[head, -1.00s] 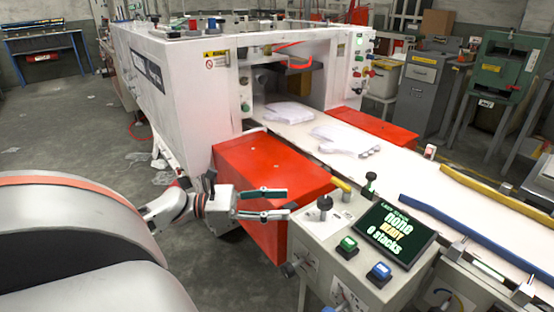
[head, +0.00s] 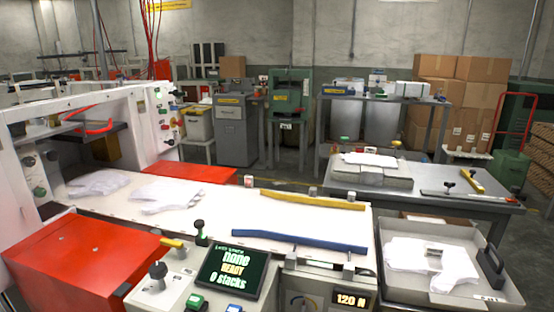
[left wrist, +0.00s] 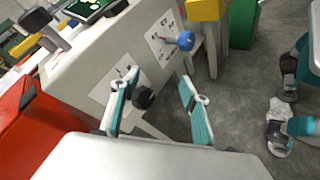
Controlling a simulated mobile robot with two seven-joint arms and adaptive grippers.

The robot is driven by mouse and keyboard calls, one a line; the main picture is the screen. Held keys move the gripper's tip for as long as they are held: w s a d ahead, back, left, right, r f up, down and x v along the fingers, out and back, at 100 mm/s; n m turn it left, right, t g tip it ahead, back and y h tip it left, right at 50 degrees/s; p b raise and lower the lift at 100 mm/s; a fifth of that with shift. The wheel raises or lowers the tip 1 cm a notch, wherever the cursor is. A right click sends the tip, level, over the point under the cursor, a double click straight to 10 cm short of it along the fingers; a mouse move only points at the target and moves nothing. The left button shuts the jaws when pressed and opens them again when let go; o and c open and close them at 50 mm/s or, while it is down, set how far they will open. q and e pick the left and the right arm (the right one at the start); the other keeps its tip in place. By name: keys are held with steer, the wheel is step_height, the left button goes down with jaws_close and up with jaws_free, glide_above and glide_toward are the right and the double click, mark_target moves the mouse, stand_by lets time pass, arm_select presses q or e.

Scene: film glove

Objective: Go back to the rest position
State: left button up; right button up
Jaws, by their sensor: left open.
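My left gripper (left wrist: 158,108) shows in the left wrist view, open, with its two teal-lined fingers spread and nothing between them. It is beside the grey control console (left wrist: 110,70), whose black knob shows near one finger. The left gripper is out of the head view. In the head view, white gloves (head: 165,193) lie flat on the white conveyor bed (head: 225,212).
The console screen (head: 233,268) reads none, READY, 0 stacks. Yellow (head: 312,200) and blue (head: 298,241) rails lie along the bed. A red box (head: 80,262) juts out at left. A grey tray (head: 385,283) holding white gloves is at right. Grey floor is open beside the console.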

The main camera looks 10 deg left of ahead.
arm_select(q)
steer(key=s+d+f+m+g+y, duration=0.3)
steer(key=s+f+m, duration=0.3)
steer(key=f+m, duration=0.15)
steer(key=s+d+f+m+g+y, duration=0.2)
steer(key=s+d+f+m, duration=0.1)
steer(key=s+f+m, duration=0.45)
steer(key=s+a+r+m+y, duration=0.4)
steer(key=a+m+y, duration=0.3)
steer(key=m+y, duration=0.4)
steer(key=w+d+r+n+t+h+p, duration=0.1)
steer(key=w+d+r+t+h+p, duration=0.1)
steer(key=d+p, duration=0.4)
steer(key=w+d+r+n+t+h+p, duration=0.1)
steer(key=w+d+t+h+p, duration=0.3)
steer(key=d, duration=0.6)
steer(key=shift+w+d+r+h+p, duration=0.2)
steer(key=shift+w+r+h+p, duration=0.3)
steer(key=shift+w+h+p, duration=0.7)
arm_select(e)
steer(key=shift+m, duration=0.4)
steer(key=shift+s+r, duration=0.2)
steer(key=shift+r, duration=0.75)
steer(key=shift+s+r, duration=0.25)
steer(key=shift+r, duration=0.7)
steer(key=shift+s+r, duration=0.2)
steer(key=shift+r, duration=0.75)
arm_select(q)
steer(key=shift+s, duration=0.1)
